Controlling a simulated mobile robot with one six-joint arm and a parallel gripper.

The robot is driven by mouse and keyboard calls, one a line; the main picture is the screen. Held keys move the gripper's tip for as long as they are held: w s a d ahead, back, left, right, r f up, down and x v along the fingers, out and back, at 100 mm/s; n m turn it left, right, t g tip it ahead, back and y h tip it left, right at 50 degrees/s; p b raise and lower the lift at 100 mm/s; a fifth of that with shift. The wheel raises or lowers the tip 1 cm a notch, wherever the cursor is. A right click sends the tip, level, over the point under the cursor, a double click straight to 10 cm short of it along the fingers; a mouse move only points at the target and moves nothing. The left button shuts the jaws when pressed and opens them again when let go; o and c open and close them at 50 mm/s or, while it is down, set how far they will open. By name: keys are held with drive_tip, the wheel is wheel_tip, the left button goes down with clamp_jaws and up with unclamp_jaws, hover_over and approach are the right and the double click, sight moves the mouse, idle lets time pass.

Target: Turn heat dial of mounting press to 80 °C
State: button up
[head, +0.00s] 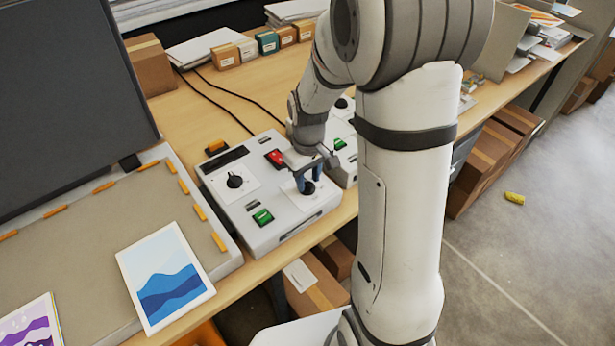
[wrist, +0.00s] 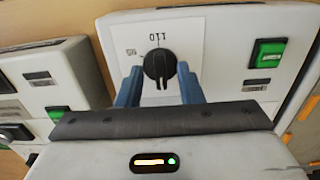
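A black heat dial (wrist: 159,64) sits on a white label plate on the grey control box (head: 232,206). It also shows in the head view (head: 308,188), partly covered by my gripper. In the wrist view a number like 110 stands above the dial and a smaller, unclear mark to its left; I cannot read the setting for certain. My gripper (wrist: 159,70) has its blue fingers apart, one on each side of the dial, with small gaps seen. In the head view my gripper (head: 309,179) is low over the box's right part.
The same box carries another black knob (head: 234,181), a red switch (head: 275,158) and a green switch (head: 263,217). A second box (head: 349,158) stands close beside it. The press bed (head: 90,240) with a dark raised lid (head: 70,95) is at left.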

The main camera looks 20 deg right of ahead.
drive_tip(key=shift+f, duration=0.45)
drive_tip(key=shift+c, duration=0.4)
clamp_jaws()
